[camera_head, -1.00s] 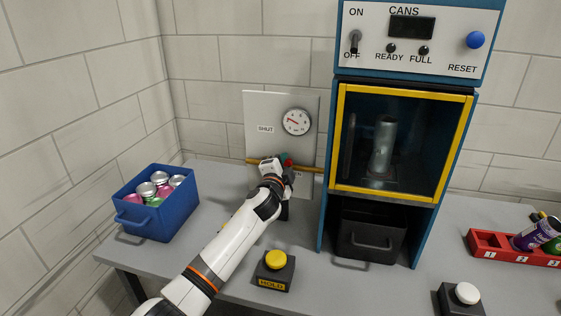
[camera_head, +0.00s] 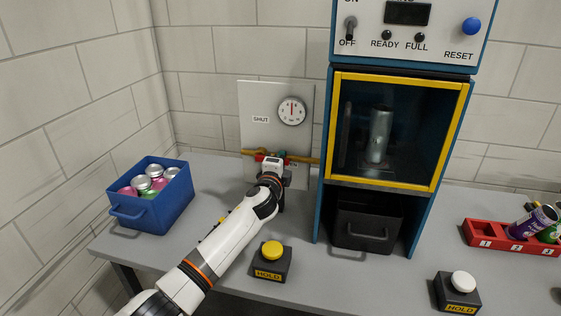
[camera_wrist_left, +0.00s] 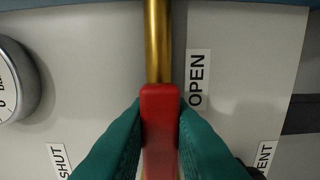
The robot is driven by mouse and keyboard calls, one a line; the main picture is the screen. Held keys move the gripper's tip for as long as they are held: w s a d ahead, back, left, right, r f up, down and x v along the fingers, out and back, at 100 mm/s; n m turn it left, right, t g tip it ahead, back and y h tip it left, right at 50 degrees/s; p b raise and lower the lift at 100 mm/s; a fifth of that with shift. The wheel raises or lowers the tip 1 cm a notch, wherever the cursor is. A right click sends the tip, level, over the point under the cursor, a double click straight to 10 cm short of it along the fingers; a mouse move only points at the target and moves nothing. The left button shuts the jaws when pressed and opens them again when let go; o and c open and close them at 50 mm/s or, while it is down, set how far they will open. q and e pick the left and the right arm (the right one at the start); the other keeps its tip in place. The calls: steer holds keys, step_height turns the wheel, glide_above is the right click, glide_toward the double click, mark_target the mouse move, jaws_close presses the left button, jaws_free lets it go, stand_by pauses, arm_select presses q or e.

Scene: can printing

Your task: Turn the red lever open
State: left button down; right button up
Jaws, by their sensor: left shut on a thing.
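The red lever (camera_wrist_left: 160,110) is in the left wrist view, in line with the brass pipe (camera_wrist_left: 159,40). Its end lies between the two teal fingers of my left gripper (camera_wrist_left: 160,130), which is shut on it. An OPEN label (camera_wrist_left: 196,80) is right beside the lever and pipe, with a SHUT label (camera_wrist_left: 59,160) at lower left. In the head view the gripper (camera_head: 271,158) is at the pipe on the wall panel and hides most of the lever. The gauge (camera_head: 291,111) above has its needle pointing about straight up. My right gripper is not in view.
A blue crate of cans (camera_head: 150,207) stands left of my arm. A yellow-topped HOLD button (camera_head: 271,251) is in front. The blue machine cabinet (camera_head: 325,150) stands close on the right, with a black bin (camera_head: 366,232) below its window. A red rack (camera_head: 490,238) is farther right.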

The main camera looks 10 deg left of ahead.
arm_select(q)
steer(key=shift+f, duration=0.1)
steer(key=c, duration=1.3)
jaws_free()
steer(key=shift+s, duration=0.15)
steer(key=s, duration=1.1)
steer(key=shift+s+a+b, duration=0.2)
steer(key=shift+s+b, duration=0.2)
